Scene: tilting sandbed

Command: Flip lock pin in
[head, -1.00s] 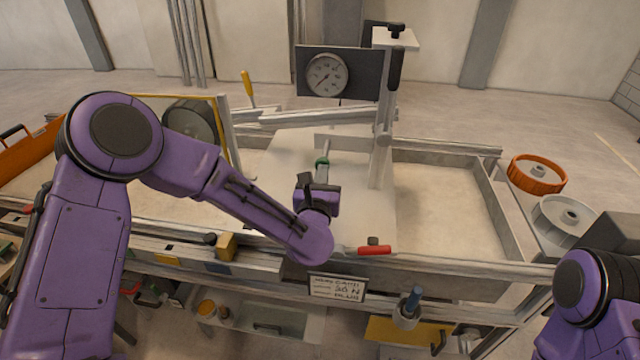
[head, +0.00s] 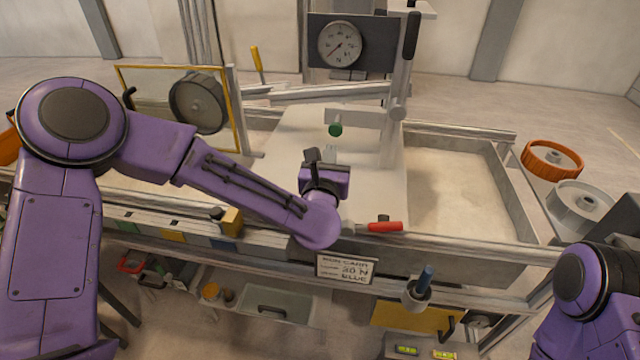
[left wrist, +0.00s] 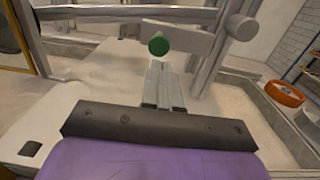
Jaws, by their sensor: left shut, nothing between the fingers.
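A green-ended knob (head: 335,130) sits on the pale crossbar of the upright post, and it also shows in the left wrist view (left wrist: 158,44). I cannot tell for sure whether it is the lock pin. My left gripper (head: 330,152) is shut and empty, just in front of and below the green knob. In the left wrist view its closed fingers (left wrist: 163,70) point toward the knob, with a small gap seeming to lie between. A red handle (head: 384,226) lies on the front rail, right of my left wrist. My right gripper is out of view.
A dial gauge (head: 340,44) stands on a dark panel behind. The sandbed (head: 460,190) lies right of the post. An orange wheel (head: 552,160) and a grey wheel (head: 580,205) sit at the right. A card (head: 344,269) hangs on the front.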

